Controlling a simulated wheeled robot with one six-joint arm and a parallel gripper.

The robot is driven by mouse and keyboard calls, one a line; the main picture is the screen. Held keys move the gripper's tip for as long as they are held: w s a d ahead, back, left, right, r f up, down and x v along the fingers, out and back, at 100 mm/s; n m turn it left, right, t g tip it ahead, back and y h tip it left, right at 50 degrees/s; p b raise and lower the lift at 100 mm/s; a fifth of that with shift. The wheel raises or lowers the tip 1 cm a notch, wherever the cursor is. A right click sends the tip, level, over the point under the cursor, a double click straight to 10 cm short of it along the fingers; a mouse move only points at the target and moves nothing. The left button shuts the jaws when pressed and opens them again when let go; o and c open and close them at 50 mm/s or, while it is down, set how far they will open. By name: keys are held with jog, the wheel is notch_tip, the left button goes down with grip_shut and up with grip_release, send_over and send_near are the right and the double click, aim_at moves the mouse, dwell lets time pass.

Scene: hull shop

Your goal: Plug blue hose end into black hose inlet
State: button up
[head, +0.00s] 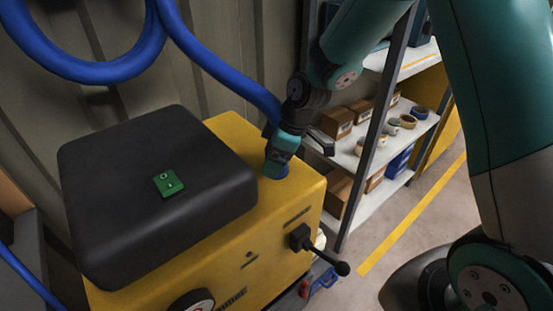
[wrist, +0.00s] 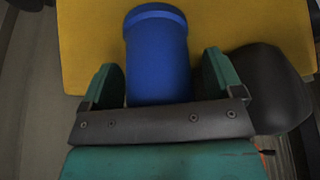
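The thick blue hose (head: 205,58) hangs in a loop at the upper left and runs down to my gripper (head: 281,152). My gripper is low over the right rear corner of a yellow machine (head: 293,196). The blue hose end (wrist: 157,62) lies between the two green fingers of my gripper (wrist: 160,85), which appear shut on it. Its far rim is against or just above the yellow top. Blue also shows below the fingers in the head view. I cannot make out a black inlet; the spot under the hose end is hidden.
A bulky black cover (head: 145,225) with a green box (head: 168,183) takes up the machine's left top. A black lever (head: 318,247) sticks out at the front. Shelves (head: 385,140) with boxes and tape rolls stand close on the right. Floor with a yellow line is clear beyond.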

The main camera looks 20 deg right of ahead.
jog(key=c, duration=0.9)
jog(key=shift+o, duration=0.2)
notch_tip(320, 180, up, 20)
